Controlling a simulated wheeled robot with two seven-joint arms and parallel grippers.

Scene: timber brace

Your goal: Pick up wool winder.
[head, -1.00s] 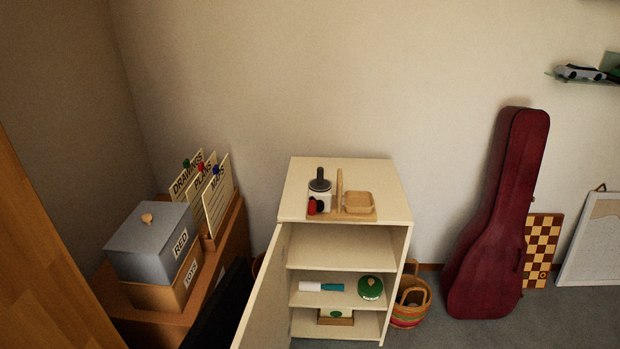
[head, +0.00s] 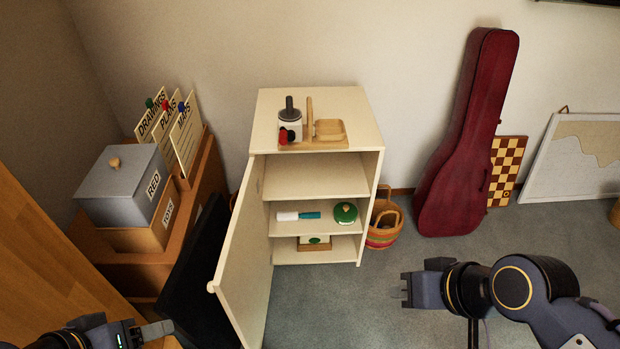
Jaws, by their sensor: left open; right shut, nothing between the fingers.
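On top of the cream cabinet (head: 264,120) stands a wooden-based device, which looks like the wool winder (head: 312,143). It has a white cylinder with a dark top and handle, a red and black round part in front, an upright wooden post and a shallow wooden tray at its right. Its far side is hidden. My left gripper (head: 138,328) is open and empty at the bottom left, well in front of and below the cabinet top. My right gripper (head: 403,290) is shut and empty at the lower right, over the floor, pointing left. Neither gripper touches the device.
The cabinet door (head: 242,262) stands open toward me on the left. Shelves hold a white and teal rod (head: 298,216) and a green round object (head: 345,213). A basket (head: 384,228) and red instrument case (head: 466,140) stand right.

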